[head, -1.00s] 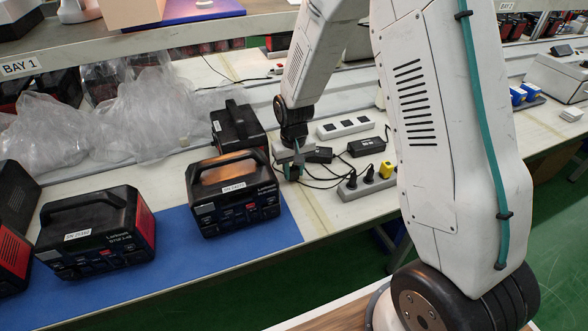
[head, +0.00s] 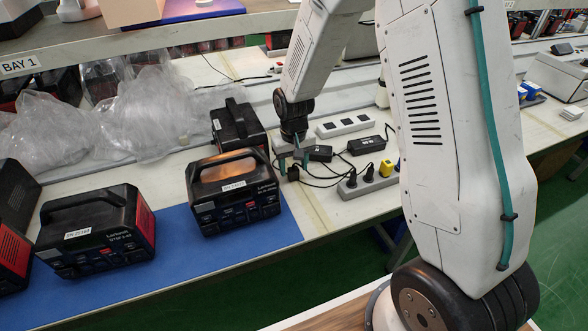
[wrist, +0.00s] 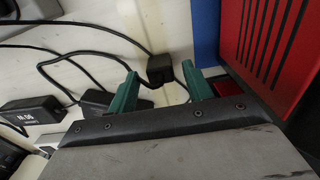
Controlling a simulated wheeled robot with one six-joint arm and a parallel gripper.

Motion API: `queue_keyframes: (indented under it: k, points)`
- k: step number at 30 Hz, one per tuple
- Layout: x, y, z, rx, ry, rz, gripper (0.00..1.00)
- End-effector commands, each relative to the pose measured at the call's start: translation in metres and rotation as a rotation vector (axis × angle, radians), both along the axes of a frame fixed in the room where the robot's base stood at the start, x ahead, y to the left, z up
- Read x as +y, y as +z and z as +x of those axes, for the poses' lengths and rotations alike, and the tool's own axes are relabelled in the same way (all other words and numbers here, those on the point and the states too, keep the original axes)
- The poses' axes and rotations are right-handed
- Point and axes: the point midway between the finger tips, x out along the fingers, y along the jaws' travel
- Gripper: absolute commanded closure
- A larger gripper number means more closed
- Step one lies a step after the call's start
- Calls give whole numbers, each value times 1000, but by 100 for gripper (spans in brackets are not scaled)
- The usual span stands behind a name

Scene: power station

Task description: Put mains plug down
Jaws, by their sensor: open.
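The black mains plug (wrist: 160,68) with its cable sits on the pale bench in the wrist view. It lies just past and between the two teal fingers of my gripper (wrist: 160,86), which stand apart. In the head view my gripper (head: 294,161) is low over the bench, right beside the power station with the handle (head: 235,192). The plug (head: 293,173) shows there as a small dark piece at the fingertips. I cannot tell whether a finger touches it.
A grey power strip (head: 368,185) with black plugs and a yellow one lies to the right. A white socket strip (head: 345,126) and black adapters (head: 367,145) lie behind it, with loose cables. More power stations stand on the blue mat (head: 170,265) at the left.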

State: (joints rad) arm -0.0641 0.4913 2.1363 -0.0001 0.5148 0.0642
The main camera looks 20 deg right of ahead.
Motion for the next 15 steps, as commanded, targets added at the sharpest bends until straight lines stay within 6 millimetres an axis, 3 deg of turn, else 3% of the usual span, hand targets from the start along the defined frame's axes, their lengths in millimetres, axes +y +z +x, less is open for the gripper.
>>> queue_keyframes:
  k: [9, 15]
  points:
    - [0, 71, 1, -6, 0, 0, 50]
    - [0, 99, 1, -3, 0, 0, 50]
